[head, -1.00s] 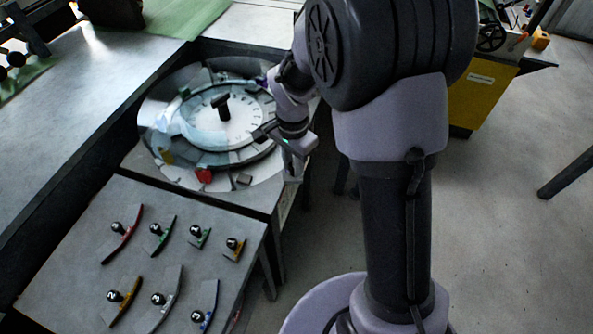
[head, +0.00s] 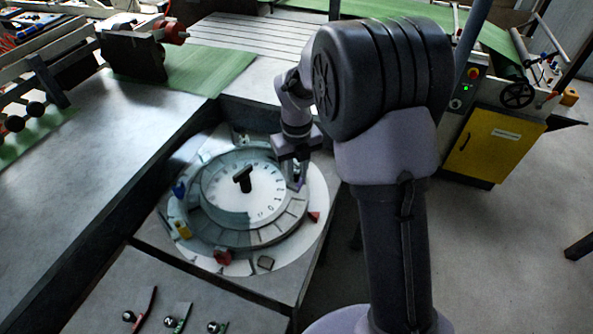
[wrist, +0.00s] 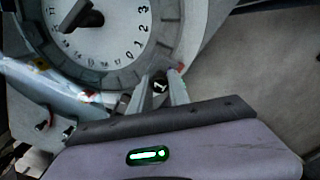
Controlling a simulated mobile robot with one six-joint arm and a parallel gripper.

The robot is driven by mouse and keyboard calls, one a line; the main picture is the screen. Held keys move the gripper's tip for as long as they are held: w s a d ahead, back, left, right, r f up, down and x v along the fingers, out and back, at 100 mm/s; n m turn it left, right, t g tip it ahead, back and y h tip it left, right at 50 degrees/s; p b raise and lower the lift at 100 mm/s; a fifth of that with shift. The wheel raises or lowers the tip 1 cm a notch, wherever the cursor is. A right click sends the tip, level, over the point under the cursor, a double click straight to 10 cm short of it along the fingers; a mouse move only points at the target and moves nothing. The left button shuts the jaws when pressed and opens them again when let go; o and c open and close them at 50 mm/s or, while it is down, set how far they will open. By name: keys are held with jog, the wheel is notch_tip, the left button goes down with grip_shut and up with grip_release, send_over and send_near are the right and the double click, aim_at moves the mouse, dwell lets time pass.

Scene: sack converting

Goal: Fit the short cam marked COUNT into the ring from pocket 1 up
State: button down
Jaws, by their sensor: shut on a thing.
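My gripper (wrist: 161,93) is shut on a black knob (wrist: 160,85) with a white mark. The mark is too small to read surely, and the body of the cam under the knob is mostly hidden. In the head view my gripper (head: 297,182) is at the right side of the round ring (head: 262,237), low over its segments. The ring surrounds a white numbered dial (head: 225,200) with a dark central handle (head: 243,178). In the wrist view the ring (wrist: 118,78) runs just beyond the fingers. Whether the held part touches the ring cannot be told.
Blue (head: 179,190), yellow (head: 183,229) and red (head: 222,257) pieces sit along the ring's left and front. A small red piece (head: 314,217) is at its right. Several cams with black knobs lie on the front panel (head: 95,290). A yellow cabinet (head: 490,150) stands at the right.

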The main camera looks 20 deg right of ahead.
notch_tip(320, 180, down, 10)
jog(key=b, duration=0.9)
jog(key=shift+b, duration=0.3)
jog(key=shift+f+b, duration=0.4)
jog(key=shift+b, duration=0.05)
jog(key=c, duration=1.1)
grip_release()
jog(key=shift+c, duration=0.2)
jog(key=shift+r, duration=0.1)
notch_tip(320, 180, up, 17)
jog(key=p, duration=0.6)
send_over(296, 170)
jog(key=shift+r, duration=0.2)
notch_tip(296, 170, up, 7)
jog(key=p, duration=0.5)
jog(key=shift+f, duration=0.15)
